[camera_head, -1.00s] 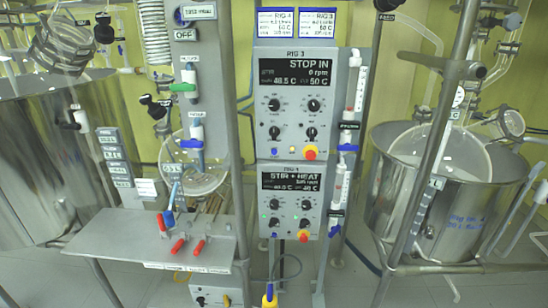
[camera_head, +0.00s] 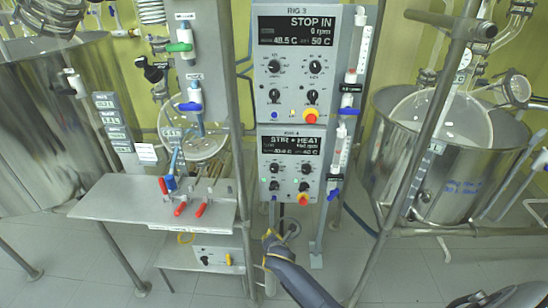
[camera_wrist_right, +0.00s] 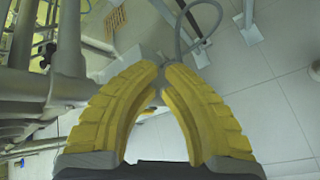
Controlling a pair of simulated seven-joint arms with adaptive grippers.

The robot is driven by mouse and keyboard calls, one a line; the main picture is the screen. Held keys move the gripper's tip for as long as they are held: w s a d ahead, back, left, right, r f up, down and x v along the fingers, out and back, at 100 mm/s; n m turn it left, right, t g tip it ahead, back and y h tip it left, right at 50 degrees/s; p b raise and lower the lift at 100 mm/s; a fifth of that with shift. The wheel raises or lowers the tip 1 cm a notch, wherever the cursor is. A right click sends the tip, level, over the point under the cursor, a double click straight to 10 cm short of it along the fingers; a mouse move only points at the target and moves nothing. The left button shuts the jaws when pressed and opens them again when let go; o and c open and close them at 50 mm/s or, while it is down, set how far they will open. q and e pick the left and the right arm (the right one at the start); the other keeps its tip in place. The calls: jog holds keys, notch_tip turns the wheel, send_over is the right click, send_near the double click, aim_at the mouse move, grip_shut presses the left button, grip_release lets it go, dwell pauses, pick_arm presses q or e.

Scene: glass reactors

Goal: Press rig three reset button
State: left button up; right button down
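The rig 3 panel (camera_head: 293,66) is the upper grey control box, its display reading STOP IN. Along its lower edge are a small blue button (camera_head: 274,115), a small pale yellow button (camera_head: 292,113) and a red knob on a yellow base (camera_head: 311,116). I cannot read which is marked reset. My right gripper (camera_head: 268,236) is low in front of the rigs, well below the panel and apart from it. In the right wrist view its yellow fingers (camera_wrist_right: 161,71) come together at the tips with nothing between them. My left gripper is not in view.
The rig 4 panel (camera_head: 291,163) sits directly below rig 3, with similar knobs. Steel vessels stand at both sides (camera_head: 445,170). Valved tubes flank the panels. A slanted metal pole (camera_head: 423,140) stands right.

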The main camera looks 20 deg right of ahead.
jog(key=w+r+n+t+h, duration=0.1)
jog(key=w+r+n, duration=0.15)
jog(key=r, duration=0.75)
jog(key=w+r+n+t+h, duration=0.15)
jog(key=w+r, duration=0.25)
jog(key=r, duration=0.5)
jog(key=n+t+h, duration=0.3)
send_near(274, 118)
jog(key=d+v, duration=0.1)
jog(key=v, duration=0.5)
jog(key=shift+a+f+y, duration=0.1)
jog(key=shift+a+y, duration=0.1)
jog(key=shift+y, duration=0.05)
jog(key=shift+d, duration=0.1)
jog(key=shift+x, duration=6.95)
jog(key=shift+f, duration=0.1)
